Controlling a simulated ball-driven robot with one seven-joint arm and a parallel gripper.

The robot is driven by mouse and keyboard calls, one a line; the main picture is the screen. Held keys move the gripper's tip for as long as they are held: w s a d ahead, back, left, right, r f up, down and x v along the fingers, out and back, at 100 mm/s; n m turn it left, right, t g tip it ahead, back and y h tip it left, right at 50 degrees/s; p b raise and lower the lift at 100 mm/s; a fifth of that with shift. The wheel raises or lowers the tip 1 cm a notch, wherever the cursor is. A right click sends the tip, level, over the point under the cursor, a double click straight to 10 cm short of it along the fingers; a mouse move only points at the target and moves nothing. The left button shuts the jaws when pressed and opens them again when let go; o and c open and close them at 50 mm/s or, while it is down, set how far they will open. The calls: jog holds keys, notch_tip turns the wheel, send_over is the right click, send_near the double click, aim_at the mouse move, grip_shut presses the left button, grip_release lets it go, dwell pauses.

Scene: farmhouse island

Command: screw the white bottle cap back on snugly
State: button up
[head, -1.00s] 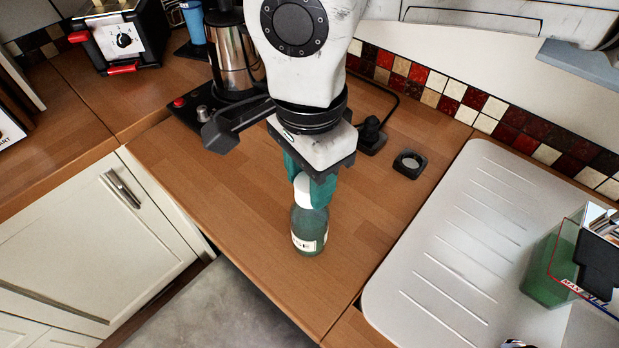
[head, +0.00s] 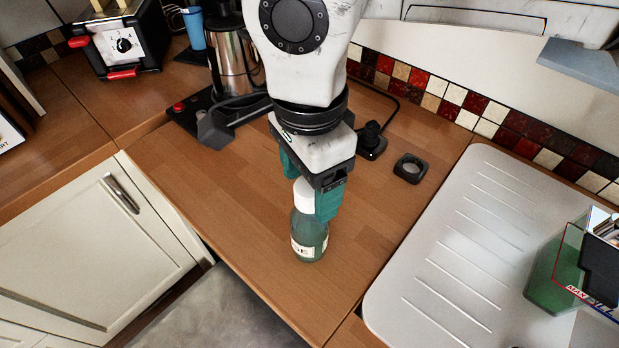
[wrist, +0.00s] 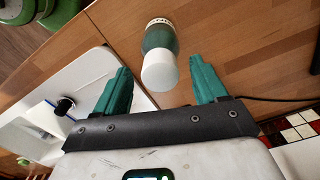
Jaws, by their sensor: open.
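A green translucent bottle (head: 310,226) with a white label stands upright on the wooden counter, near its front edge. Its white cap (head: 304,194) sits on top of the neck; whether it is tight cannot be told. My gripper (wrist: 160,66) points down over the bottle with its two teal fingers open on either side of the cap. In the wrist view the cap (wrist: 160,73) lies between the fingers with a clear gap on both sides. In the head view the near finger hides the right side of the cap and bottle shoulder.
A small dark square holder (head: 409,168) lies on the counter to the right. A white ridged drainboard (head: 440,260) with a green container (head: 556,272) is further right. A steel pot (head: 233,62) stands behind left. The counter left of the bottle is clear.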

notch_tip(320, 180, up, 10)
jog(key=shift+r+b, duration=0.2)
jog(key=shift+b, duration=0.25)
